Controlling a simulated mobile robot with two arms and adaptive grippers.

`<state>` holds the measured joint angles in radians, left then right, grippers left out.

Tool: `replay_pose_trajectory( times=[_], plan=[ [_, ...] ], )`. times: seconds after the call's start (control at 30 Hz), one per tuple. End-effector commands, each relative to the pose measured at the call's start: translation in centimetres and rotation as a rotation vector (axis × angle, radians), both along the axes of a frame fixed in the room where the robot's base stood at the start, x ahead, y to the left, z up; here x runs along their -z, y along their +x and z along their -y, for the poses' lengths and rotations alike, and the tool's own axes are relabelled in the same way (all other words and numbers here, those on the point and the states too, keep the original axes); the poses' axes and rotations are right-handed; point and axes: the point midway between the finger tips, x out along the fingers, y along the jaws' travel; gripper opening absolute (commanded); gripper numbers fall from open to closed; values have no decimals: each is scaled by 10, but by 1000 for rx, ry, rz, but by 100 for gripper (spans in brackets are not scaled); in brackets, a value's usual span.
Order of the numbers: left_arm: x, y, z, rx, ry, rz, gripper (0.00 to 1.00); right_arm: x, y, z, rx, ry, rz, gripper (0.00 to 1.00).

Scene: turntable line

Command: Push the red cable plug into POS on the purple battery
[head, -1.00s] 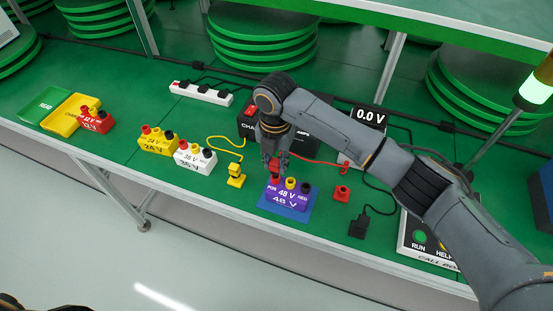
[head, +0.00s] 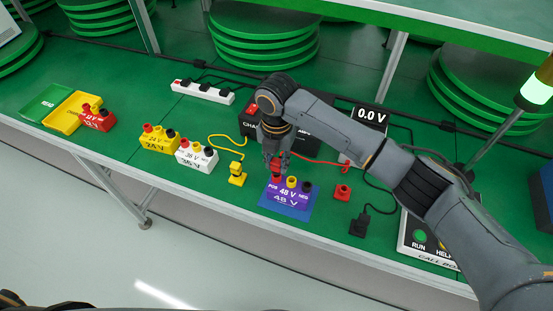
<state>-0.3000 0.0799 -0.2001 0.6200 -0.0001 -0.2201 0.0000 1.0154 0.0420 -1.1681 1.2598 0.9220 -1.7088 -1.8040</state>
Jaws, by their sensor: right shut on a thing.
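The purple 48 V battery (head: 287,197) sits on a blue mat (head: 296,214) near the front edge of the table. Its red POS terminal is on the left, a yellow one in the middle and a dark NEG one on the right. My right gripper (head: 275,164) points down over the POS side, shut on the red cable plug (head: 275,166). The fingers hide much of the plug, and I cannot tell whether it is seated in POS. My left gripper is not in view.
A yellow plug (head: 237,175) stands left of the battery, a loose red cap (head: 342,192) right of it. White (head: 197,158), yellow (head: 159,142) and red (head: 95,121) batteries stand further left. A meter (head: 369,117) behind reads 0.0 V. A black connector (head: 360,224) lies at right.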

Motion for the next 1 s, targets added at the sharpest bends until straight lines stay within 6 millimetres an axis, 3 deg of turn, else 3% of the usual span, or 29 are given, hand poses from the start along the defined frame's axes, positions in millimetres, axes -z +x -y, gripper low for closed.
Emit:
replay_pose_trajectory(
  times=[1.0],
  plan=[
    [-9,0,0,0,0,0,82,2,0,-1,-1,1,0,0]
  ],
)
